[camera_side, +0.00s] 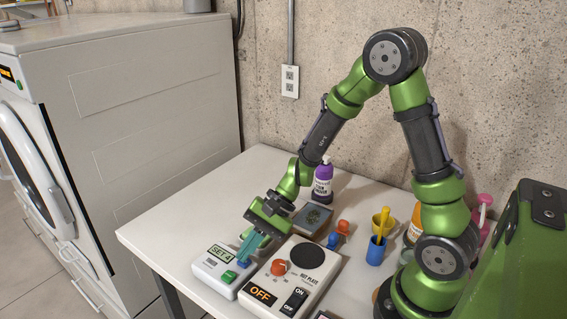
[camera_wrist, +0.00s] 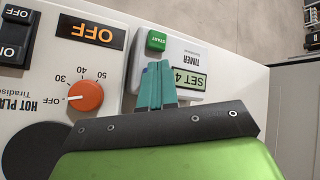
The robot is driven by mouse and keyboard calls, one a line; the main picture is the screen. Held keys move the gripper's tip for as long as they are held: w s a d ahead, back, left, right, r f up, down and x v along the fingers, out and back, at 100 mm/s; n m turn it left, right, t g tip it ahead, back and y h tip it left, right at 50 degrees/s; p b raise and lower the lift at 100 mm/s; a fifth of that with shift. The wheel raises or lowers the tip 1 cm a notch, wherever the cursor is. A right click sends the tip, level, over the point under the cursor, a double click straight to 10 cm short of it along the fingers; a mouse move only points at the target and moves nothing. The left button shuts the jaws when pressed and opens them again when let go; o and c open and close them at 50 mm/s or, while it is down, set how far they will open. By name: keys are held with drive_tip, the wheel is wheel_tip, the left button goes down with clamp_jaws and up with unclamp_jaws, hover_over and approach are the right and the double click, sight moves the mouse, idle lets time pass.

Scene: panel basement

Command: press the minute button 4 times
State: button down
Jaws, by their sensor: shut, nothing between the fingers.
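The timer (camera_side: 207,272) is a white box at the front of the table, left of the hot plate. Its display (camera_side: 220,253) reads SET 4, and it also shows in the wrist view (camera_wrist: 187,81). A green START button (camera_side: 229,276) sits on its face; it shows in the wrist view too (camera_wrist: 156,40). My gripper (camera_side: 244,259) is shut and empty, with its teal fingers pointing down over the timer. A blue patch shows at the fingertips, where the fingers cover the minute button's label. I cannot tell whether the tips touch a button. The wrist view shows the fingers (camera_wrist: 154,66) beside the display.
The hot plate (camera_side: 322,282) with an orange knob (camera_side: 279,267) and OFF display stands close on the right. The table's left strip (camera_side: 160,235) is clear.

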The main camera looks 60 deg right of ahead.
sight(250, 259)
drive_tip(key=shift+r, duration=0.65)
drive_tip(key=shift+r, duration=2.5)
drive_tip(key=shift+s+d+f, duration=0.1)
drive_tip(key=shift+s+f, duration=0.05)
drive_tip(key=shift+f, duration=0.05)
drive_tip(key=s+d+r+n+t+h, duration=0.2)
drive_tip(key=s+d+r+n+h, duration=0.1)
drive_tip(key=s+r+n, duration=0.1)
drive_tip(key=s+d+r+n+t+h, duration=0.2)
drive_tip(key=s+d+r+n+h, duration=0.1)
drive_tip(key=s+r, duration=0.4)
wheel_tip(250, 259, up, 2)
drive_tip(key=shift+s+n+h, duration=0.15)
drive_tip(key=shift+n+h, duration=0.25)
drive_tip(key=shift+n, duration=0.4)
